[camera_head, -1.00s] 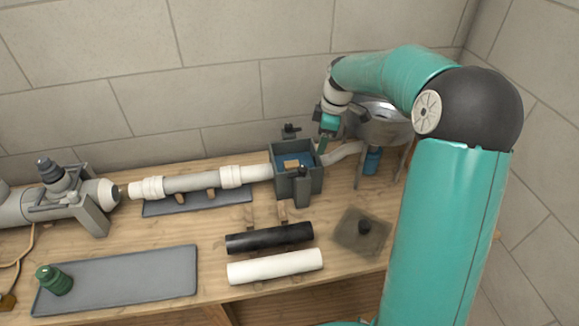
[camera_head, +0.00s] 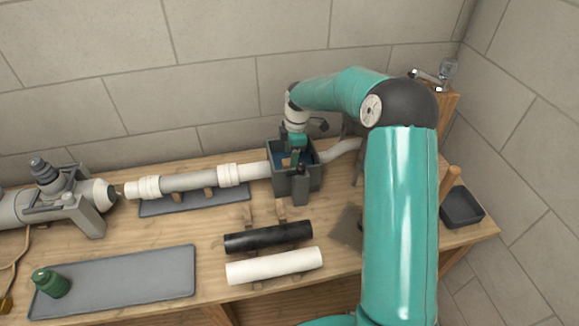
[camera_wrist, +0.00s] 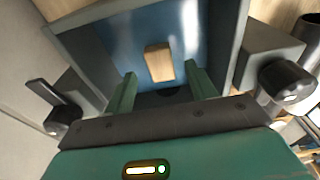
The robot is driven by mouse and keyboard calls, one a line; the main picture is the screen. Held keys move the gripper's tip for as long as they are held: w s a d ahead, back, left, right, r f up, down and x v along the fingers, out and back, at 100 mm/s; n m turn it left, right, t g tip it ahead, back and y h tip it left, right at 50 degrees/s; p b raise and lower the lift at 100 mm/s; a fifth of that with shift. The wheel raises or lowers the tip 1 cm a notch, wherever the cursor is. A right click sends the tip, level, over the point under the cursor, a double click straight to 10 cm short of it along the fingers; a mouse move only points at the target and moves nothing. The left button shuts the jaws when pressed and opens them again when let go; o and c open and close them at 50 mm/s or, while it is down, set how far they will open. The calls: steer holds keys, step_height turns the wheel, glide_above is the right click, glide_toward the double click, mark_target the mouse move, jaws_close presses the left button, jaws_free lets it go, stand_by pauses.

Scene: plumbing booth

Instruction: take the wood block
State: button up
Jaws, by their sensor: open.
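The wood block (camera_wrist: 158,62) is a small light-brown piece lying in the dark grey box with a blue inside (camera_wrist: 214,35). In the head view the block shows only as a small tan patch (camera_head: 286,162) inside the box (camera_head: 283,187), partly hidden by my gripper. My gripper (camera_head: 297,160) is over the box and points down into it. In the wrist view my gripper (camera_wrist: 160,92) is open, with its two green fingers apart. The block appears ahead of the fingertips, roughly centred between them, and nothing is held.
Dark fittings (camera_head: 301,185) stand on the box's sides. A white pipe (camera_head: 200,180) joins the box from the left. A black tube (camera_head: 268,237) and a white tube (camera_head: 273,265) lie in front.

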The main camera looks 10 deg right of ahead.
steer(key=f, duration=0.5)
steer(key=shift+s+a, duration=0.1)
steer(key=shift+a, duration=0.15)
steer(key=c, duration=1.1)
steer(key=shift+o, duration=0.2)
steer(key=shift+r, duration=0.1)
